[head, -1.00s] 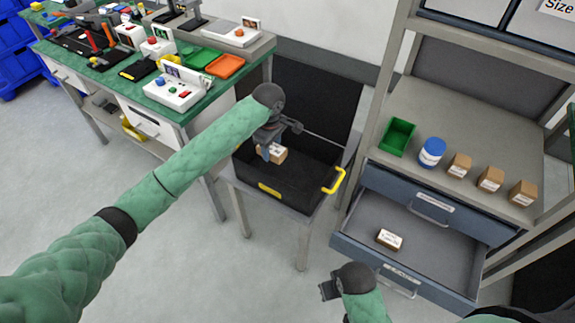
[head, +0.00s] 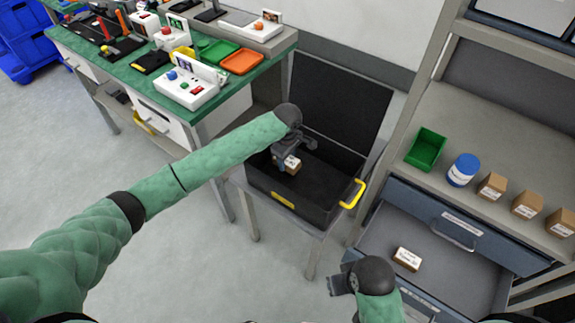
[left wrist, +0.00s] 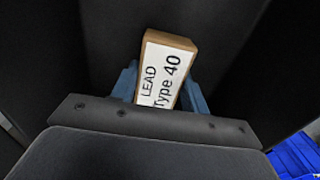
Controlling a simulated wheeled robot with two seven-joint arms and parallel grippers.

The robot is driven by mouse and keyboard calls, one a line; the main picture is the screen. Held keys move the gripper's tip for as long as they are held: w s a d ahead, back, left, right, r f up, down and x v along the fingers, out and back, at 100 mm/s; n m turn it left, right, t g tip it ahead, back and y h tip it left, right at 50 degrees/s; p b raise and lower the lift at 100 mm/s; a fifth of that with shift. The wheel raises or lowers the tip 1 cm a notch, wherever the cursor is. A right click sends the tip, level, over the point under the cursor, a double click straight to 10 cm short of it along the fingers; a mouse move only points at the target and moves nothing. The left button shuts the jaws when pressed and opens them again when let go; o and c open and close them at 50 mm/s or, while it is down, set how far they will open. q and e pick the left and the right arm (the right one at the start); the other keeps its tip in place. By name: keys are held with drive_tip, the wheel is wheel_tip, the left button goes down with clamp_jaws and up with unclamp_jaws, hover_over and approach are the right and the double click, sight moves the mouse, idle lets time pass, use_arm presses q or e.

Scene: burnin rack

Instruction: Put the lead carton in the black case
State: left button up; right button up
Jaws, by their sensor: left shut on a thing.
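The lead carton (left wrist: 165,70) is a small brown box with a white label reading "LEAD Type 40". My left gripper (left wrist: 160,85) is shut on it, with one blue finger on each side. In the head view the carton (head: 291,164) is at the left gripper (head: 282,160), inside the opening of the black case (head: 318,207). I cannot tell whether the carton touches the case floor. The case stands open on a small grey table, its lid up at the back. My right gripper (head: 340,281) is near the open drawer; its fingers are too unclear to judge.
An open drawer (head: 455,268) at the right holds another small carton (head: 407,259). The shelf above bears a green bin (head: 426,149), a blue-and-white jar (head: 463,170) and three brown cartons. A green-topped workbench (head: 120,70) with devices and trays stands at the left.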

sight(287, 166)
use_arm(q)
drive_tip(key=shift+f, duration=1.7)
use_arm(e)
drive_tip(key=shift+s+d+r, duration=0.25)
drive_tip(key=shift+d+r, duration=0.05)
drive_tip(key=shift+r, duration=0.1)
use_arm(q)
drive_tip(key=shift+s+p, duration=0.1)
drive_tip(key=shift+p, duration=0.2)
drive_tip(key=o, duration=1)
drive_tip(key=shift+f, duration=0.1)
use_arm(e)
drive_tip(key=shift+d+r, duration=0.1)
drive_tip(key=shift+d, duration=0.05)
use_arm(q)
wheel_tip(287, 166, up, 11)
drive_tip(key=shift+f+b, duration=0.15)
drive_tip(key=shift+b, duration=0.7)
drive_tip(key=shift+r, duration=0.8)
use_arm(e)
drive_tip(key=shift+w+a+f, duration=0.25)
drive_tip(key=shift+a+f, duration=0.4)
drive_tip(key=shift+f, duration=0.05)
drive_tip(key=shift+w+a+f, duration=0.2)
drive_tip(key=shift+a+f, duration=0.4)
drive_tip(key=shift+f, duration=0.05)
